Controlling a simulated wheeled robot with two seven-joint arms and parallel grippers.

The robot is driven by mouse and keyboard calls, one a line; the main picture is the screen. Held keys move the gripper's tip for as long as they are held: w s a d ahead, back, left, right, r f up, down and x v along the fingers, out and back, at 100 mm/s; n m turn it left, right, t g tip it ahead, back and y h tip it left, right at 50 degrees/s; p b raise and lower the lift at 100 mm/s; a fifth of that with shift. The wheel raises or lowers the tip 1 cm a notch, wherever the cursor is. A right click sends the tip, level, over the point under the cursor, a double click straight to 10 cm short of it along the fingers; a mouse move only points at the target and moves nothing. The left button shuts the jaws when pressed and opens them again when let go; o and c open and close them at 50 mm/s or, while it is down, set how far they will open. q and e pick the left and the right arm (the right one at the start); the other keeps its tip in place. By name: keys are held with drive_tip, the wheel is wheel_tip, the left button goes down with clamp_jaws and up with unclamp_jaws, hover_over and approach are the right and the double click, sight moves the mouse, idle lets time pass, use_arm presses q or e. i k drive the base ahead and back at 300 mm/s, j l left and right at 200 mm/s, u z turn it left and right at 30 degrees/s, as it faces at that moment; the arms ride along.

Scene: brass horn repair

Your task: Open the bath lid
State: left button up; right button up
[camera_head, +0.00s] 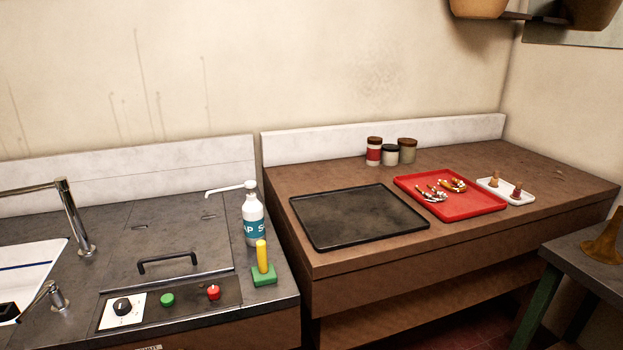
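The bath lid (185,240) is a dark grey square plate set into the grey counter at the left, and it lies flat and closed. A black bar handle (168,262) stands up near its front edge. A control panel (190,306) with a black dial on a white plate, a green button and a red knob sits just in front of the lid. What is under the lid is hidden. Neither of my grippers shows in the head view.
A soap bottle (252,215) and a green brush with a yellow handle (263,266) stand right of the lid. A tap (74,220) and white sink (30,268) are left. The brown bench holds a black tray (357,217), red tray (450,206) and jars (390,154).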

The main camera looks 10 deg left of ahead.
sight(143, 256)
drive_tip(key=u, duration=1.25)
